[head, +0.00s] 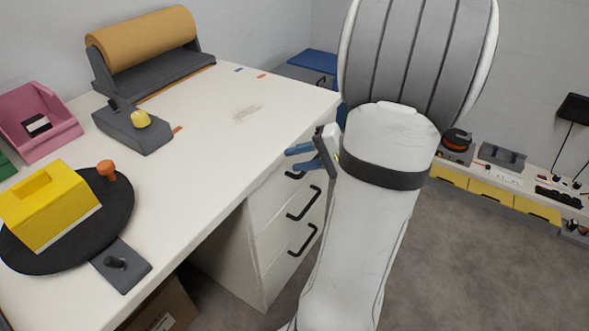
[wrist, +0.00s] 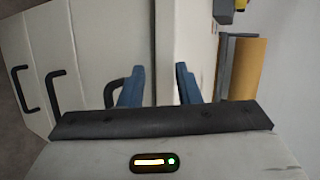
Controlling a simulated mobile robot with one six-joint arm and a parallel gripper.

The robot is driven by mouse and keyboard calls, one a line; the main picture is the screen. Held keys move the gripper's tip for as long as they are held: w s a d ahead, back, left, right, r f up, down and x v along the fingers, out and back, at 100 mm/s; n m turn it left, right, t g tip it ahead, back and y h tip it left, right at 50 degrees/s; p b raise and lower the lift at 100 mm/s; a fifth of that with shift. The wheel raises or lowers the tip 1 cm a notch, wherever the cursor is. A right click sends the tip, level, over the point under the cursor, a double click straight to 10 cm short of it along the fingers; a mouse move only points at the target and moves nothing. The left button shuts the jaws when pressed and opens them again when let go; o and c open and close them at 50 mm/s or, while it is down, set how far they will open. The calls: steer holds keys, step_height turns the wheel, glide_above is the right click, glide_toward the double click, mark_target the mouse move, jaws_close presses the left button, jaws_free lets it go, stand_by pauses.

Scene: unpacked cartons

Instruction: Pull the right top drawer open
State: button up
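The white drawer unit (head: 258,235) stands under the right end of the desk, with black bar handles on its front. The top drawer's handle (head: 295,175) is partly hidden by my gripper (head: 303,157), which is just above it near the desk edge. In the wrist view, my gripper (wrist: 158,82) has its two blue fingers apart with nothing held between them. The top handle (wrist: 111,92) there is partly behind the left finger, not centred between the fingers. Whether they touch, I cannot tell. The top drawer looks shut.
The white desk top (head: 215,125) carries a brown paper roll (head: 140,38), a black turntable (head: 118,215) with a yellow block, and a pink bin (head: 37,120). The lower handles (head: 303,203) stick out below. Grey floor (head: 450,260) is clear to the right.

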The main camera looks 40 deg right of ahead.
steer(key=s+d+f+m+t+h+b, duration=0.25)
steer(key=d+f+t+b, duration=0.3)
steer(key=d+f, duration=0.35)
steer(key=shift+m+g, duration=0.25)
steer(key=shift+g, duration=0.1)
steer(key=w, duration=0.2)
steer(key=w+a+b, duration=0.1)
steer(key=w, duration=0.2)
steer(key=w+b, duration=0.1)
steer(key=w, duration=0.2)
steer(key=shift+a+f, duration=0.2)
jaws_close()
steer(key=shift+s, duration=0.1)
